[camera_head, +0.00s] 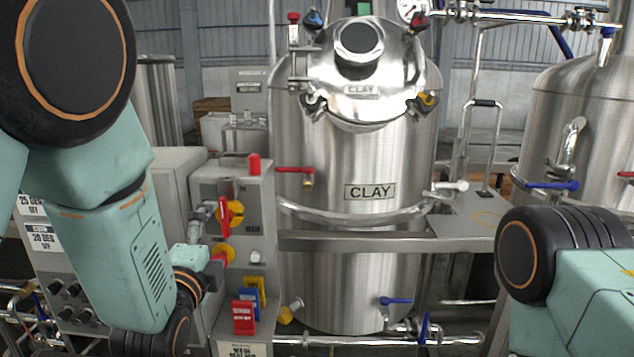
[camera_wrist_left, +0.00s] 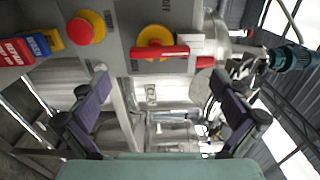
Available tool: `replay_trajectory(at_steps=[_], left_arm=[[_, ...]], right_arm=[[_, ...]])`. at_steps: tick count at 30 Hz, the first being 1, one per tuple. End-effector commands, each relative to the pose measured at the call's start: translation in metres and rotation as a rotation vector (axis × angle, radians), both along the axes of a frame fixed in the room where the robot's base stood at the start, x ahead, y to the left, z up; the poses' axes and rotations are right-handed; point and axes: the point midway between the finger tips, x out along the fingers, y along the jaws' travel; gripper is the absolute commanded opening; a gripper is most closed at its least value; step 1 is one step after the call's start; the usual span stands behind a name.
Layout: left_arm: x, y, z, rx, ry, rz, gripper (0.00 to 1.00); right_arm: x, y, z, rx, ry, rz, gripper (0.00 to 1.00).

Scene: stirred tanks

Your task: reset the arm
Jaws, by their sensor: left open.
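My left arm (camera_head: 115,250) comes in from the left, bent downward, its wrist beside the grey control panel. My left gripper (camera_head: 203,225) is small and partly hidden in the head view, close to the panel's red handle. In the left wrist view the same gripper (camera_wrist_left: 163,97) has its two dark fingers wide apart, with nothing between them. The red handle on a yellow disc (camera_wrist_left: 160,52) appears just beyond the fingertips; contact is not visible. My right arm (camera_head: 585,280) shows at the lower right; its gripper is out of view.
The grey control panel (camera_head: 262,215) carries handles and red, blue and yellow tags (camera_head: 245,310). Behind it stands a steel tank marked CLAY (camera_head: 320,160). Another steel tank (camera_head: 580,110) stands at right. Pipes with blue-handled valves (camera_head: 395,301) run low in front.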

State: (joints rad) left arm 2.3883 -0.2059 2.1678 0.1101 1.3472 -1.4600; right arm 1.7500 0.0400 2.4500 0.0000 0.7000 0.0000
Motion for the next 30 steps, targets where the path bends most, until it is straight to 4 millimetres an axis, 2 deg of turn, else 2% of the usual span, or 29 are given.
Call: replay_trajectory(at_steps=[15,30], left_arm=[[0.075,-0.002,0.000,-0.001,-0.001,0.000,1.00],[0.074,0.001,0.002,-0.412,0.015,0.000,1.00]], right_arm=[[0.000,0.000,0.000,0.000,0.000,0.000,0.00],[0.000,0.000,0.024,0.000,0.000,0.000,0.00]])
